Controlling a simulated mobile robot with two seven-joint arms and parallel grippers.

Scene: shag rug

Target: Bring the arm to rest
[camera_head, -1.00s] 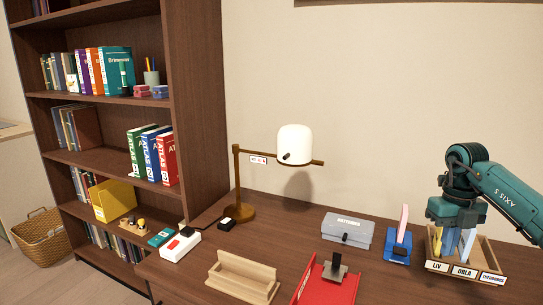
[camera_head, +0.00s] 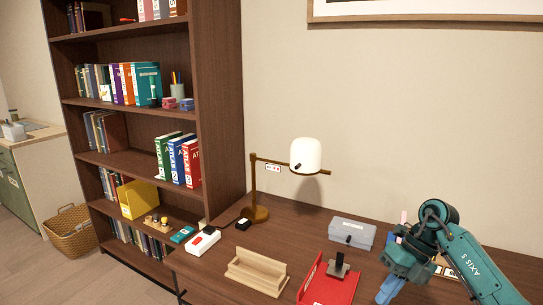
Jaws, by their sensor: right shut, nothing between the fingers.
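My right arm, teal, comes in from the right edge. Its right gripper (camera_head: 388,291) hangs low over the front right of the desk, light blue fingers pointing down, shut and empty. The gripper and arm cover much of the wooden name-tagged organizer (camera_head: 447,272) and the blue stand behind them. I cannot tell how far the fingertips are above the desk. My left gripper is not in view.
On the desk (camera_head: 220,277) are a red tray (camera_head: 316,290) left of the gripper, a grey box (camera_head: 352,231), a wooden rack (camera_head: 257,273), a white device with a red top (camera_head: 203,240) and a lamp (camera_head: 306,156). A bookshelf (camera_head: 220,100) stands left.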

